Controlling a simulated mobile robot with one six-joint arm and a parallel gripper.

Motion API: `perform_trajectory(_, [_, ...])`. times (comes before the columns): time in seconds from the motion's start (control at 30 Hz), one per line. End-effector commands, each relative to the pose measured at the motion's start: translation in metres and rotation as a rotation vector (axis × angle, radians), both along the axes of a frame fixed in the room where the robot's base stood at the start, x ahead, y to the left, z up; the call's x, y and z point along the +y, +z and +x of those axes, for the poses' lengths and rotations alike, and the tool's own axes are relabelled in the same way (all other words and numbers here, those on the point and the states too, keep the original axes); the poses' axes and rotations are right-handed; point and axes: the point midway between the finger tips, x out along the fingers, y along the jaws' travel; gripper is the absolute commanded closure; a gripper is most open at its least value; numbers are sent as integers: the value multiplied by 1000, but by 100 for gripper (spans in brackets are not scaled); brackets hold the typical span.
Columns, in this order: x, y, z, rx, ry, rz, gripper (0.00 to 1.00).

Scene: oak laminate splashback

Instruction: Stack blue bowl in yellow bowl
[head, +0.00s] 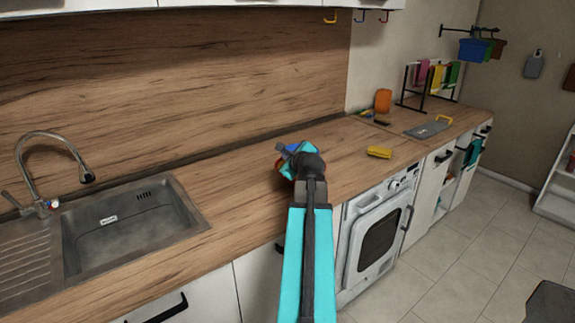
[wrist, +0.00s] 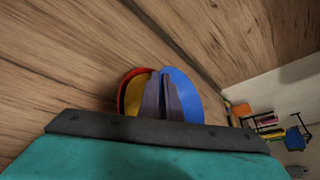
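The blue bowl (wrist: 184,92) shows at the right of my gripper's fingers in the wrist view. The yellow bowl (wrist: 134,94) shows at their left, with a red rim (wrist: 121,92) at its outer side. My gripper (wrist: 160,78) is at the bowls, its two grey fingers close together between the blue and the yellow. I cannot tell whether they pinch a bowl wall or whether the bowls touch. In the head view my gripper (head: 287,151) is over the counter, and my arm hides most of the bowls; only blue and orange-red patches show beside it.
The sink (head: 135,225) with its tap is to the left on the wooden counter (head: 235,200). A yellow block-like item (head: 379,152) lies to the right. A grey board (head: 426,129), an orange container (head: 383,101) and a rack (head: 428,88) stand farther right. The splashback rises behind.

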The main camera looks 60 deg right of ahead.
Motion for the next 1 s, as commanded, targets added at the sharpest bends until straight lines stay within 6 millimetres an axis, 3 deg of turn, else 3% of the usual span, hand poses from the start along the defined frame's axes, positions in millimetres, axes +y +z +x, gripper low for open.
perform_trajectory(0.1, [-8, 1, 6, 0, 0, -2, 100])
perform_trajectory(0.43, [-5, -32, 4, 0, -1, -1, 100])
perform_trajectory(1.0, [-6, -39, 4, -1, -1, -1, 100])
